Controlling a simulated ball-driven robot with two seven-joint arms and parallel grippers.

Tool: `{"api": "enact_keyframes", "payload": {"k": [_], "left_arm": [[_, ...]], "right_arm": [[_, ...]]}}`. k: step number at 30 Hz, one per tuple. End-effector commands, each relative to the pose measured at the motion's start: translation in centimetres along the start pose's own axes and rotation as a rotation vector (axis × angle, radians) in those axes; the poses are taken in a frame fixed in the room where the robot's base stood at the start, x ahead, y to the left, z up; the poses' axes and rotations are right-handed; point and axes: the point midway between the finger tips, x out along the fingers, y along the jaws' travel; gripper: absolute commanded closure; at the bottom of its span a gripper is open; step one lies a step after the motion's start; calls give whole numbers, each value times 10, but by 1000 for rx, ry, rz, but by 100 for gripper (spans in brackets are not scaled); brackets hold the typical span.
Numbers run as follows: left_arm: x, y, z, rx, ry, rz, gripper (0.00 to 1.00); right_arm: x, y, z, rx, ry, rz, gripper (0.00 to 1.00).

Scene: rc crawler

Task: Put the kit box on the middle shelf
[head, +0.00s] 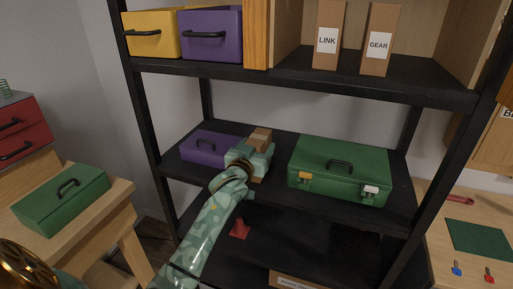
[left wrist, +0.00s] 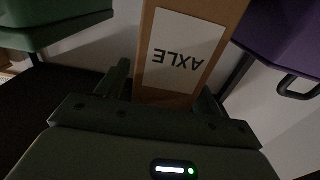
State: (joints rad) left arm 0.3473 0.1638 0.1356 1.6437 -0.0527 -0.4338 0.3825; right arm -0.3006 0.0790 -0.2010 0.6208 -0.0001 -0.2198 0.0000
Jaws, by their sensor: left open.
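A green case (head: 338,170) with a black handle, one yellow latch and one white latch sits shut on the middle shelf (head: 287,204), right of centre. A smaller green box (head: 62,200) with a handle lies on the wooden table at the left. I cannot tell which of these is called the kit box. My left gripper (head: 257,152) is over the middle shelf, between a purple box and the green case. Its open fingers are on either side of a brown carton labelled AXLE (left wrist: 185,50); the carton's top (head: 261,135) shows behind the gripper. My right gripper is not in view.
A purple box (head: 204,147) stands left of my gripper on the middle shelf. The top shelf holds a yellow bin (head: 152,36), a purple bin (head: 212,36) and cartons LINK (head: 327,40) and GEAR (head: 379,42). Black posts frame the rack. A red cone (head: 240,229) stands below.

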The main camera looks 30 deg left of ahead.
Motion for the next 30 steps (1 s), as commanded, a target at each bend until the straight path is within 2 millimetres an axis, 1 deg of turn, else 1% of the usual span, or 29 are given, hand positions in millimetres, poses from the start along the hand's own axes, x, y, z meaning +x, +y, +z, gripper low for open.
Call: {"api": "enact_keyframes", "payload": {"k": [3,5,8,15,19,21,24,30], "left_arm": [[-1,0,-3,0,1,0,33],[-8,0,-3,0,-1,1,33],[-27,0,-4,-1,0,1,33],[-84,0,-4,-1,-1,0,33],[-106,0,-3,-1,-1,0,33],[-114,0,-3,0,0,0,33],[-119,0,-3,1,1,0,33],[-120,0,-2,1,0,0,33]], "right_arm": [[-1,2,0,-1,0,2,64],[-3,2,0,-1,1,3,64],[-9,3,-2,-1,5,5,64],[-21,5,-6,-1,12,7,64],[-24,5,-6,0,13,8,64],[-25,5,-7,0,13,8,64],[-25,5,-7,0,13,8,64],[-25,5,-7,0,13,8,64]]}}
